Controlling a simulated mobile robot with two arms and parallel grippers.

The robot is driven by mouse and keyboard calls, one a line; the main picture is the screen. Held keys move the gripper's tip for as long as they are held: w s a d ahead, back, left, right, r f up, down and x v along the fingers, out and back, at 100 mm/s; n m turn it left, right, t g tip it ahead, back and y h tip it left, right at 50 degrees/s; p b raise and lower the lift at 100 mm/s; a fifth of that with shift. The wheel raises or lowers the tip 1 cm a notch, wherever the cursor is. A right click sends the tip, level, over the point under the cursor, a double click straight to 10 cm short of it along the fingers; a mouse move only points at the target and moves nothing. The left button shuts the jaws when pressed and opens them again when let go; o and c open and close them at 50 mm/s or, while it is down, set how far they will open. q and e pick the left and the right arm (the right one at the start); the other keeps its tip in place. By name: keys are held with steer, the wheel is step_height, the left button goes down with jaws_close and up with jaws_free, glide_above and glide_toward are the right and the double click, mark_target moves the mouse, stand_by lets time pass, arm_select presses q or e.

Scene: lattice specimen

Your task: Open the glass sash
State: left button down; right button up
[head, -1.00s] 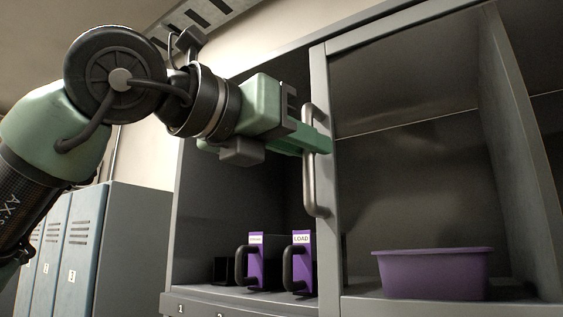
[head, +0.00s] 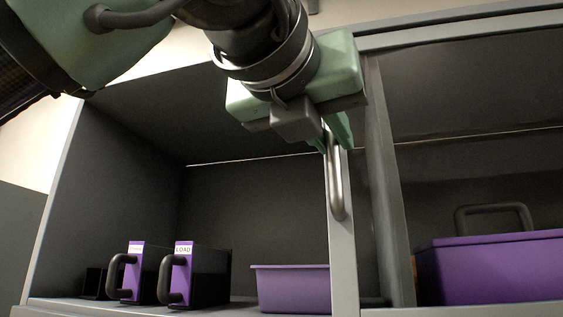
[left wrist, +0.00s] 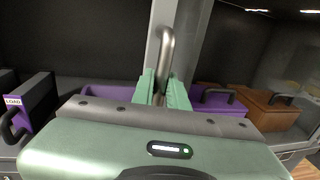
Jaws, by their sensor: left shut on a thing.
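The glass sash shows by its grey upright frame (head: 343,245) and a vertical metal bar handle (head: 336,190) in the head view. My left gripper (head: 335,148) is shut on the upper part of that handle, its green fingers partly hidden by the gripper body. In the left wrist view the handle (left wrist: 164,55) rises between the two green fingers (left wrist: 162,90) in front of the sash frame. The left part of the cabinet stands open. My right gripper is not in view.
Inside the cabinet are black-and-purple boxes with handles, one marked LOAD (head: 203,275), and a purple tub (head: 290,288). A purple lidded case (head: 490,265) with a dark handle sits at the right. A fixed-looking grey post (head: 390,190) stands just right of the sash frame.

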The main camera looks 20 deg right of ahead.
arm_select(q)
steer(key=c, duration=1.6)
jaws_free()
steer(key=shift+r, duration=0.1)
steer(key=shift+c, duration=0.2)
steer(key=shift+o, duration=1.2)
steer(key=shift+w, duration=0.1)
steer(key=shift+w+d, duration=0.1)
steer(key=b+v, duration=0.3)
steer(key=v, duration=0.4)
steer(key=shift+s+a, duration=0.25)
steer(key=shift+a, duration=0.05)
